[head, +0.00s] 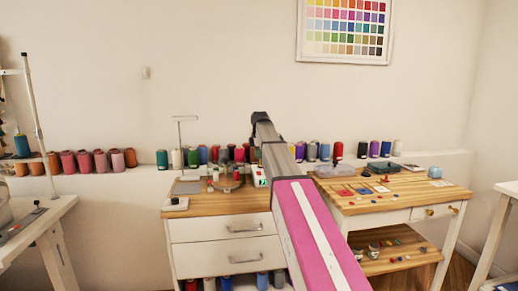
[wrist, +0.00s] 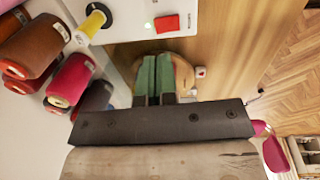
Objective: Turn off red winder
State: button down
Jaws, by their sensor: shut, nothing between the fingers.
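In the wrist view, my gripper (wrist: 156,62) has two green fingers side by side, shut and empty. Ahead of them, at the top, is a white panel (wrist: 205,18) with a red rocker switch (wrist: 167,23) and a small green light left of it. The fingertips are apart from the switch in the picture. I cannot tell for certain which unit is the red winder.
Thread cones (wrist: 70,80) in brown and pink lie close left of my gripper. The wooden tabletop (wrist: 235,60) is largely clear to the right. In the head view, a drawer cabinet (head: 220,230) stands below, and a second table (head: 400,200) holds small items.

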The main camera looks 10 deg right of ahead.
aim_at(259, 173)
jog(key=f, duration=0.7)
jog(key=shift+w, duration=0.4)
